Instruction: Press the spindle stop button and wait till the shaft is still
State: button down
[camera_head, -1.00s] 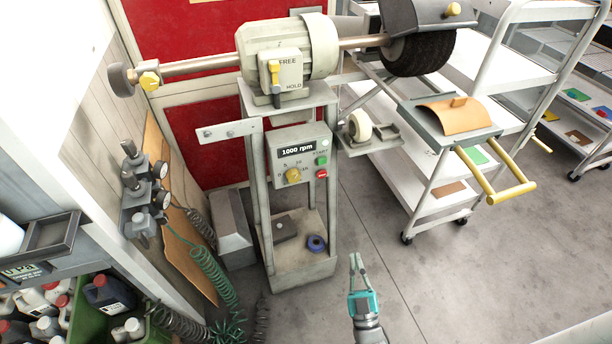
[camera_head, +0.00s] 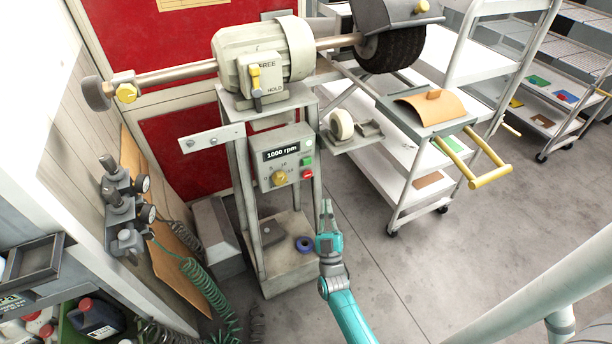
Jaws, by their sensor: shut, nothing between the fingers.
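The spindle machine's control panel (camera_head: 288,163) faces me on a grey stand, and its display (camera_head: 281,153) reads 1000 rpm. A red button (camera_head: 308,174) sits at the panel's lower right, below a green button (camera_head: 307,161). A yellow knob (camera_head: 280,177) is to their left. The shaft (camera_head: 177,74) runs through the motor (camera_head: 262,55), with a dark brush wheel (camera_head: 392,48) at its right end. Whether the shaft turns cannot be told from the picture. My gripper (camera_head: 326,204) is shut and empty, pointing up, below and right of the red button and apart from it.
A bracket with a white wheel (camera_head: 341,124) juts out right of the panel. Grey floor (camera_head: 430,265) is clear in front.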

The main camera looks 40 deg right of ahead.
jog(key=shift+w, duration=0.1)
jog(key=w+d, duration=0.2)
jog(key=w, duration=0.6)
jog(key=shift+d, duration=0.2)
jog(key=shift+w, duration=0.3)
dwell(1.3)
jog(key=shift+w+d, duration=0.15)
jog(key=shift+w, duration=0.05)
jog(key=shift+w+d, duration=0.1)
jog(key=shift+w, duration=0.3)
dwell(0.7)
jog(key=shift+s, duration=0.15)
jog(key=shift+s+a, duration=0.25)
jog(key=shift+s, duration=0.4)
jog(key=shift+s, duration=0.1)
jog(key=shift+s+a, duration=0.25)
jog(key=shift+s, duration=0.5)
jog(key=shift+s+a, duration=0.2)
jog(key=shift+s, duration=0.6)
jog(key=shift+s+a, duration=0.25)
jog(key=shift+s, duration=0.5)
